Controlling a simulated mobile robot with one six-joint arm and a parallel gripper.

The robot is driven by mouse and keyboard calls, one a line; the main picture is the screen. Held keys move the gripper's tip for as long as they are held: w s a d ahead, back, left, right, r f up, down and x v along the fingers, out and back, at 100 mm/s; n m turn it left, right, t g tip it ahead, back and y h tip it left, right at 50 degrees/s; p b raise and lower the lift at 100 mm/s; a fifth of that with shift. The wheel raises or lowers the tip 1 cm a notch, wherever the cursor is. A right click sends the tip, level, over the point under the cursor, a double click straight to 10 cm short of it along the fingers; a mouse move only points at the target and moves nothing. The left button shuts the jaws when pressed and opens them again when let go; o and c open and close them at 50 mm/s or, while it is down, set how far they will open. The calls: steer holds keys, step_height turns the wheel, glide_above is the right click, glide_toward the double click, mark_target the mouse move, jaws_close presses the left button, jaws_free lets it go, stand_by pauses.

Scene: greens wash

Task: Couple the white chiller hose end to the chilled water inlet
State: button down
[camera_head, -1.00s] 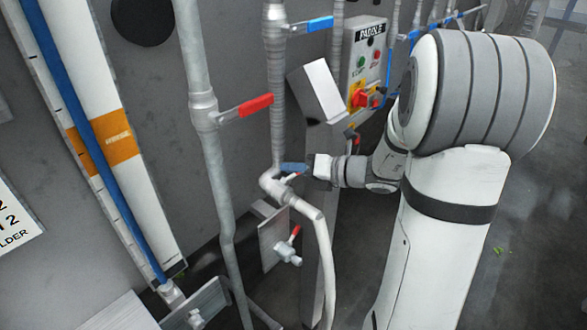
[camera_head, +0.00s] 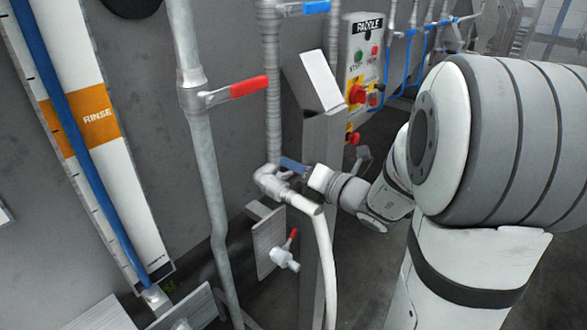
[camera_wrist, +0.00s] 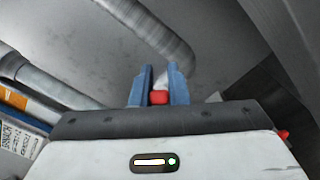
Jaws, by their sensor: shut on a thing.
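The white hose (camera_head: 324,262) hangs from a grey pipe elbow (camera_head: 268,180); its upper end meets the fitting there, but I cannot tell how firmly it is joined. My gripper (camera_head: 289,163) is just above and right of this elbow, its blue fingers pointing left. In the wrist view my gripper (camera_wrist: 159,86) is shut on a small red handle (camera_wrist: 159,98), with a pale part behind it. The handle is mostly hidden by the fingers in the head view. No label names the chilled water inlet.
A red-levered valve (camera_head: 236,90) is on the grey pipe at left. A small red-handled tap (camera_head: 285,258) sits below the elbow. The PADDLE control box (camera_head: 361,65) stands behind. A RINSE sight panel (camera_head: 98,117) is at far left.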

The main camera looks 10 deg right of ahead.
steer(key=c, duration=1.4)
jaws_free()
steer(key=v, duration=0.7)
steer(key=shift+s+d+b, duration=0.25)
steer(key=shift+s+b, duration=0.05)
steer(key=shift+b, duration=0.1)
